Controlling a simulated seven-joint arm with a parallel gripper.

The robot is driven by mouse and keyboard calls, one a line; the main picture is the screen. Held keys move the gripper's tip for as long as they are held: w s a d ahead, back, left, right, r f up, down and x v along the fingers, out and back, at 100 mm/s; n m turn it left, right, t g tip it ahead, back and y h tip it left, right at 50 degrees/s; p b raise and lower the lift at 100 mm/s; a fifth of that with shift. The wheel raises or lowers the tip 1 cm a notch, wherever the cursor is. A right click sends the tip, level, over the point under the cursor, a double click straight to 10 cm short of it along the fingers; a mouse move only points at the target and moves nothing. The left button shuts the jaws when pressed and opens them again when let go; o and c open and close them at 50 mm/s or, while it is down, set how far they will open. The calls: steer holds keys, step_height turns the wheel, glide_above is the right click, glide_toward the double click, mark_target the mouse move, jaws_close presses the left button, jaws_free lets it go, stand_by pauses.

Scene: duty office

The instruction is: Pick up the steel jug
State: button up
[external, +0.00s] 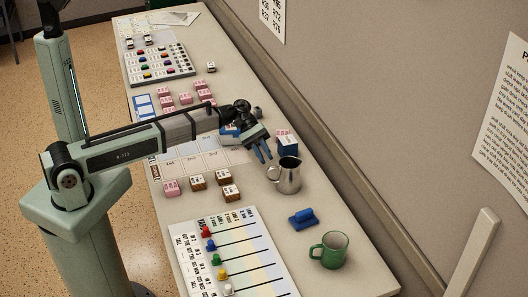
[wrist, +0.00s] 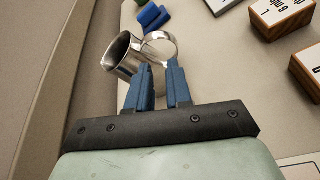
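The steel jug (external: 289,177) stands upright on the long table, right of the middle in the external view, with its handle toward the left. My gripper (external: 264,153) is just behind and left of the jug, pointing down, with blue fingers apart. In the wrist view the jug (wrist: 125,54) lies beyond the fingertips, and its handle (wrist: 161,46) shows ahead of the gap between the fingers (wrist: 159,68). The gripper is open and empty. I cannot tell whether a fingertip touches the jug.
A blue block-like item (external: 303,218) and a green mug (external: 329,251) stand nearer the front. Wooden blocks (external: 230,193) sit left of the jug. A chart board (external: 232,255) lies at front left.

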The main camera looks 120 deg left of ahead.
mark_target(284, 175)
steer(key=shift+s+d+f, duration=0.65)
steer(key=shift+d+f, duration=0.2)
steer(key=shift+d, duration=0.1)
steer(key=shift+w+d+f+m, duration=0.1)
steer(key=shift+d+f+m, duration=0.05)
steer(key=shift+m, duration=0.15)
steer(key=shift+r+x, duration=0.1)
steer(key=shift+x, duration=1.7)
steer(key=shift+r+x, duration=0.15)
steer(key=shift+x, duration=1.6)
steer(key=shift+w, duration=0.2)
jaws_close()
